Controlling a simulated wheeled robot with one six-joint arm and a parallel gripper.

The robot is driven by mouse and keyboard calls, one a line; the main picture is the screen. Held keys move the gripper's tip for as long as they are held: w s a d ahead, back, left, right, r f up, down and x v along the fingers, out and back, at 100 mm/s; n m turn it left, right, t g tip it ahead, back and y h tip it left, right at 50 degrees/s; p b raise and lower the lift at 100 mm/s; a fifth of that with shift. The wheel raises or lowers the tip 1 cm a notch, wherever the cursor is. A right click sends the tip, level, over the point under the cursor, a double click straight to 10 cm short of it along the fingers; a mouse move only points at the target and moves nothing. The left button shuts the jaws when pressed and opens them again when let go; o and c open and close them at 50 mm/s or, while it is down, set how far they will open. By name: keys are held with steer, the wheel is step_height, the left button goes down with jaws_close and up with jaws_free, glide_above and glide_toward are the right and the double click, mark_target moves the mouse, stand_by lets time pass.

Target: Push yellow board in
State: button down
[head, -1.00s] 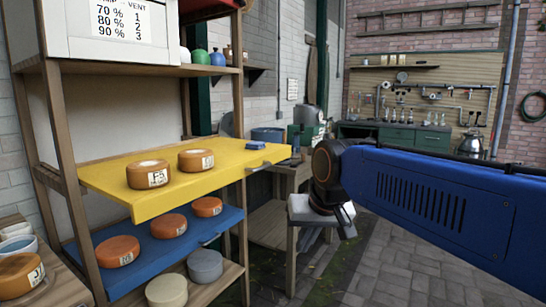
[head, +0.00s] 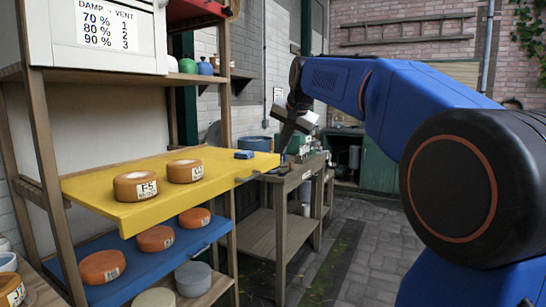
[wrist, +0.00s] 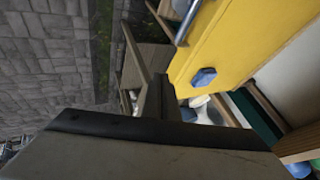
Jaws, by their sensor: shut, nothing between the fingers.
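The yellow board (head: 222,181) sticks out from the middle level of the wooden shelf, its front edge well past the posts. Two orange cheese wheels, one labelled F-5 (head: 135,186) and one behind it (head: 184,171), and a small blue block (head: 244,154) rest on it. A metal handle (head: 249,178) is on its front edge. My gripper (head: 284,146) is shut and empty, pointing down beside the board's far right corner; contact cannot be told. In the wrist view, the board (wrist: 240,45) is at upper right, past my gripper (wrist: 160,85).
Below is a blue board (head: 205,232) with several orange cheeses, also sticking out. A wooden workbench (head: 290,185) stands behind the board's right end. The paved floor (head: 375,250) to the right is clear.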

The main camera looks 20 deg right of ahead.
mark_target(208, 156)
steer(key=shift+w+a+f, duration=0.35)
steer(key=shift+w+f, duration=0.9)
steer(key=shift+w, duration=0.2)
steer(key=shift+w+a+f, duration=0.35)
steer(key=shift+w+f, duration=0.95)
steer(key=shift+w, duration=0.2)
steer(key=shift+w+a+f, duration=0.35)
steer(key=shift+w+f, duration=0.9)
steer(key=shift+w, duration=0.2)
steer(key=shift+a, duration=0.1)
steer(key=w+a, duration=0.5)
steer(key=w, duration=0.1)
steer(key=w+a, duration=0.4)
steer(key=w, duration=0.3)
steer(key=w+a, duration=0.5)
steer(key=w, duration=0.2)
steer(key=shift+w+a, duration=0.2)
steer(key=shift+a, duration=0.15)
steer(key=shift+w+a, duration=0.35)
steer(key=shift+w, duration=0.1)
steer(key=shift+w+a, duration=0.1)
steer(key=shift+w, duration=0.05)
steer(key=shift+r, duration=0.15)
